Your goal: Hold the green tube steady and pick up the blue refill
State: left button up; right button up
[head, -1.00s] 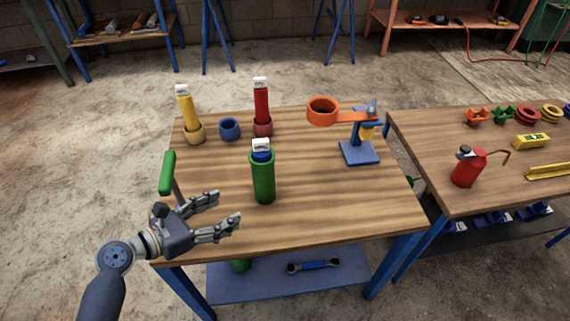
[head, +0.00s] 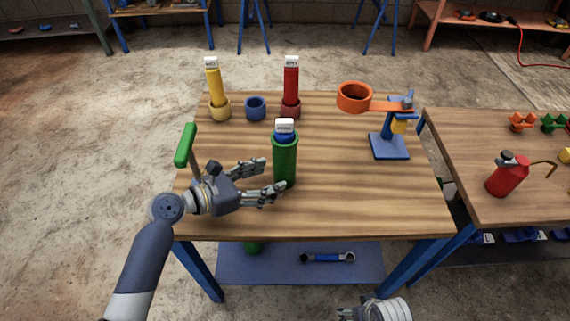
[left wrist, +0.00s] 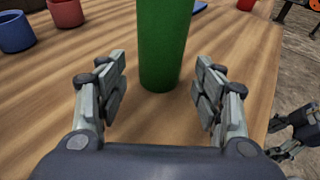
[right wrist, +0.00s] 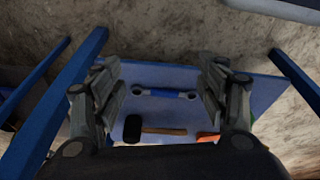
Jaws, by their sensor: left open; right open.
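The green tube (head: 285,163) stands upright on the wooden table, with the blue refill (head: 285,136) sticking out of its top under a white label cap. My left gripper (head: 282,178) is open, just left of the tube and low near the tabletop. In the left wrist view the tube (left wrist: 163,45) stands ahead between the two open fingers, apart from both. My right gripper (right wrist: 160,90) is open and empty, pointing toward the lower shelf. In the head view only part of it (head: 370,310) shows at the bottom edge, in front of the table.
Behind stand a yellow refill (head: 214,82) and a red refill (head: 291,80) in matching cups, with an empty blue cup (head: 255,107) between. A blue stand with an orange ring (head: 354,97) is at right. A green handle (head: 185,144) rises at the table's left edge.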

aim_at(274, 176)
pick_arm(q)
jog(key=shift+w+d+f, duration=0.2)
jog(key=shift+d, duration=0.05)
jog(key=shift+w+d+r, duration=0.1)
jog(key=shift+w+d, duration=0.1)
jog(key=shift+d, duration=0.1)
jog(key=shift+p+x, duration=0.55)
jog(key=shift+x, duration=1.2)
pick_arm(e)
jog(key=shift+s+f, duration=0.15)
jog(key=shift+f, duration=0.5)
jog(key=shift+s+f, duration=0.15)
jog(key=shift+f, duration=0.5)
pick_arm(q)
jog(key=shift+c, duration=0.3)
